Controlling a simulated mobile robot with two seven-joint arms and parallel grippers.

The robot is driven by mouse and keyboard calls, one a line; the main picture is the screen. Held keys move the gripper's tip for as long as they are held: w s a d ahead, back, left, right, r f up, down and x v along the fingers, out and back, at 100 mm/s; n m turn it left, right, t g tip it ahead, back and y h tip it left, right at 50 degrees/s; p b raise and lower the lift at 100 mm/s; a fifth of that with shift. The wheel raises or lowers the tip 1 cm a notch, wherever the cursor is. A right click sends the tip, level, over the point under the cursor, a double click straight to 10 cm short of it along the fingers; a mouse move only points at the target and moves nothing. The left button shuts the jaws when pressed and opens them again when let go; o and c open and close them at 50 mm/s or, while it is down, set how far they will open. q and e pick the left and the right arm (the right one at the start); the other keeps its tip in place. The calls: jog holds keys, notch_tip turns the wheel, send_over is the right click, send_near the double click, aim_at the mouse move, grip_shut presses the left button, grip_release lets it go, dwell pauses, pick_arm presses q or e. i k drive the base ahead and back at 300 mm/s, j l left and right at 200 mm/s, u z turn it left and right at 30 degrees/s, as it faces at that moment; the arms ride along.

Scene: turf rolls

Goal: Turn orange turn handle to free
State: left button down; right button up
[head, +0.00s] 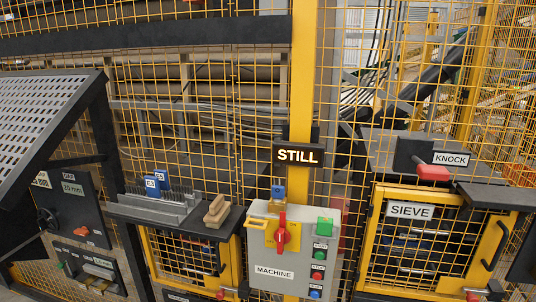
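A small orange-red piece (81,231) shows on the dark panel (75,200) at the left, beside a black round knob (45,218). It is too small to tell whether it is a turn handle or how it is set. A red turn handle (282,232) stands upright on a yellow plate on the grey MACHINE box (272,258). No word "free" can be read at either. Neither of my grippers is in view.
A lit STILL sign (299,154) hangs on the yellow post (302,80). A dark shelf (172,222) holds a comb-like rack and wooden pieces. The SIEVE door (411,211) and red KNOCK lever (432,173) are at the right. Yellow mesh fencing stands behind.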

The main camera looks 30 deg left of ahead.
aim_at(85, 230)
jog(key=u, duration=0.85)
